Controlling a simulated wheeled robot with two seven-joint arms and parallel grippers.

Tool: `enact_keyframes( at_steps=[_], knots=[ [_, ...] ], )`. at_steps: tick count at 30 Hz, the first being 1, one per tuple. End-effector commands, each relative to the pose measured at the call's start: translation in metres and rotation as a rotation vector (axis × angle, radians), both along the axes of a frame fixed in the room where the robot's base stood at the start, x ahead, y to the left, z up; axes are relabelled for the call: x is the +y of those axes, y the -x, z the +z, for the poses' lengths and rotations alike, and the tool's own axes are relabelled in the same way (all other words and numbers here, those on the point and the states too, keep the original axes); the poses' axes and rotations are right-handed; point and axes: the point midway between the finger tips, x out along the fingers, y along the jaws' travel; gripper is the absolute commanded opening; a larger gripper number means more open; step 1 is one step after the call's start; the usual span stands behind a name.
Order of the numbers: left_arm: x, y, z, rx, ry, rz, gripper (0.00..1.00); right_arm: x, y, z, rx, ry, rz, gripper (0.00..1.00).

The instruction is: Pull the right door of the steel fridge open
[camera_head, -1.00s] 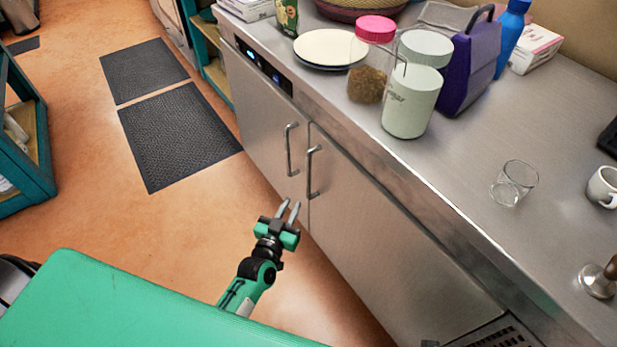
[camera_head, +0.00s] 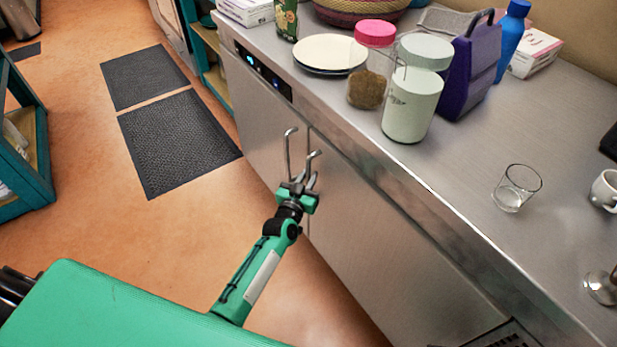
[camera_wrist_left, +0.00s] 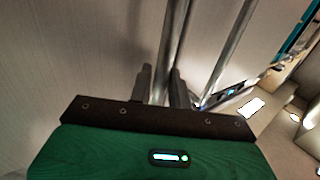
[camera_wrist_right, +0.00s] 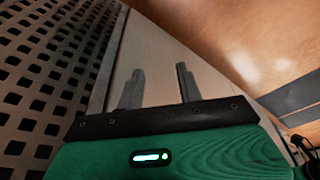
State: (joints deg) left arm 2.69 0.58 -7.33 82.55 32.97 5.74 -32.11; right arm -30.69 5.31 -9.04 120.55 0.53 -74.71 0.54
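The steel fridge runs under the counter. Its right door (camera_head: 365,235) and left door (camera_head: 262,125) look closed, meeting at a vertical seam. Each has an upright bar handle near the seam: the left door's handle (camera_head: 288,152) and the right door's handle (camera_head: 314,158). My left gripper (camera_head: 304,184) is at the right door's handle, hiding its lower part. In the left wrist view a steel bar (camera_wrist_left: 172,45) passes between the two fingers, which sit close against it. My right gripper (camera_wrist_right: 160,88) is outside the head view; its fingers are apart and empty.
The countertop (camera_head: 440,165) above holds plates (camera_head: 330,52), jars (camera_head: 412,100), a purple bag (camera_head: 472,65), a glass (camera_head: 516,188) and a mug (camera_head: 605,190). Dark mats (camera_head: 180,140) lie on the open floor at left. A perforated panel (camera_wrist_right: 45,80) is close to my right gripper.

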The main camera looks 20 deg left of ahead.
Motion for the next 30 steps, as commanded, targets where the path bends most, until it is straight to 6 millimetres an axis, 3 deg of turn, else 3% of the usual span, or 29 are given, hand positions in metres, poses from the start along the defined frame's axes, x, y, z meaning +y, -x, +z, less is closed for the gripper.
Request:
enact_keyframes(
  at_steps=[10, 14, 27, 30],
  knots=[
    [-0.001, -0.004, 0.0, 0.001, 0.0, 0.0, 0.19, 0.0, 0.004, 0.0, 0.007, 0.001, 0.0, 0.36],
    [0.0, -0.004, 0.0, 0.001, 0.0, 0.0, 0.0, 0.0, 0.005, -0.001, 0.009, 0.001, 0.0, 0.36],
    [0.006, 0.004, 0.001, 0.0, 0.0, 0.014, 0.0, 0.0, 0.002, 0.001, 0.005, 0.001, -0.001, 0.36],
    [0.012, 0.013, 0.001, 0.003, 0.0, 0.028, 0.0, 0.002, 0.001, -0.016, 0.023, 0.001, -0.001, 0.36]
  ],
)
